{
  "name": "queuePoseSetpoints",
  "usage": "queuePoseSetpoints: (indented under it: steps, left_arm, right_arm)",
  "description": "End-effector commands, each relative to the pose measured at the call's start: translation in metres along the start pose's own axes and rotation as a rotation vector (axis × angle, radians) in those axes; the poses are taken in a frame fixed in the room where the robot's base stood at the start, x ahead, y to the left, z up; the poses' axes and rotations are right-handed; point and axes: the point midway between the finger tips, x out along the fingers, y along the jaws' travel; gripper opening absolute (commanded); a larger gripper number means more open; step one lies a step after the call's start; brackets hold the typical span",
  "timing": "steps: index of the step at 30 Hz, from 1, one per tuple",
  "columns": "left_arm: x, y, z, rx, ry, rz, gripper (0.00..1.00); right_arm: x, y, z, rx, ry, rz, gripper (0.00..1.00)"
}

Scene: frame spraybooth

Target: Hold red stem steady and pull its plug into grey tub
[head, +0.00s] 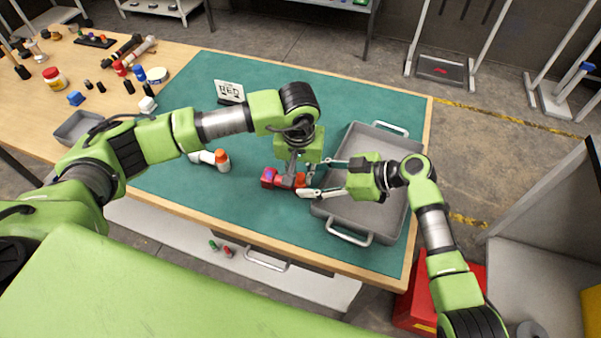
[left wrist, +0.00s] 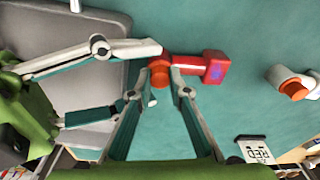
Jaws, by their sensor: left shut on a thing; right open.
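The red stem (head: 269,178) lies over the green mat left of the grey tub (head: 333,206), with a purple mark on its block end. An orange plug (head: 300,180) shows at its right side. In the left wrist view the red stem (left wrist: 212,68) runs right from the orange plug (left wrist: 159,72). My left gripper (head: 289,180) reaches down from above and is shut on the red stem; the exact contact is partly hidden. My right gripper (head: 307,181) comes from the right, open, its fingers either side of the plug's end. I cannot tell whether they touch it.
A white stem with an orange plug (head: 222,160) lies left of the red stem. A card reading RED (head: 229,91) stands at the back of the mat. A small grey tray (head: 75,128) and several loose parts are on the wooden left side. The mat's front is clear.

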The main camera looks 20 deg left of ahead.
Motion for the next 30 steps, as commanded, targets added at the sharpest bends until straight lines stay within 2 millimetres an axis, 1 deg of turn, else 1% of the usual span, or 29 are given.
queuePoseSetpoints:
  steps: [1,9,15,21,28,29,30]
  left_arm:
    - [0.0,0.0,0.0,0.0,0.001,0.001,0.0]
    - [0.0,0.0,0.0,0.0,0.001,0.0,0.0]
    - [0.0,0.0,0.0,0.0,0.001,0.0,0.0]
    - [0.0,0.0,0.0,0.0,0.001,0.0,0.0]
    - [0.0,0.0,0.0,0.0,0.001,0.0,0.0]
    - [0.0,0.0,0.0,0.0,0.001,0.0,0.0]
    - [0.0,0.0,0.0,0.0,0.001,0.0,0.0]
  right_arm:
    - [0.009,-0.001,-0.001,0.001,0.002,-0.003,0.48]
    - [0.047,0.0,-0.001,0.0,0.0,-0.002,0.48]
    - [0.066,0.001,0.0,0.001,0.0,0.0,0.48]
    - [0.073,0.0,0.0,-0.001,0.0,0.0,0.48]
    - [0.073,0.0,0.0,-0.001,0.0,0.001,0.48]
    - [0.073,0.0,0.0,-0.001,0.0,0.001,0.43]
    - [0.073,0.0,0.0,-0.001,0.0,0.001,0.33]
